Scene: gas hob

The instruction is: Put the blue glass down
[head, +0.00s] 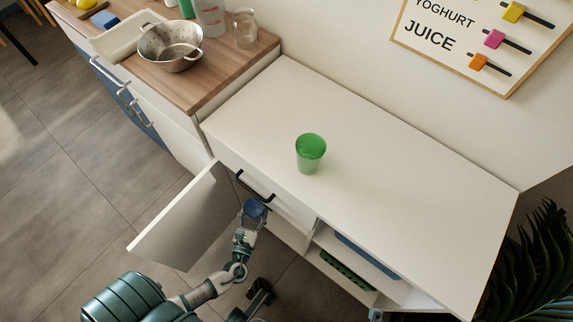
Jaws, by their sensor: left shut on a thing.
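A blue glass (256,208) is held in front of the white cabinet, near its dark drawer handle and below the level of the cabinet top. My left gripper (247,220) is shut on it, and the fingers hide part of it. A green glass (310,155) stands upright on the white cabinet top (390,185), near its front edge. I cannot make out my right gripper.
A white cabinet door (185,220) stands open left of my left arm. Open shelves below the top hold a blue tray (367,257) and a green crate (348,270). A colander (171,46) and a glass jar (244,28) stand on the wooden counter. Most of the white top is clear.

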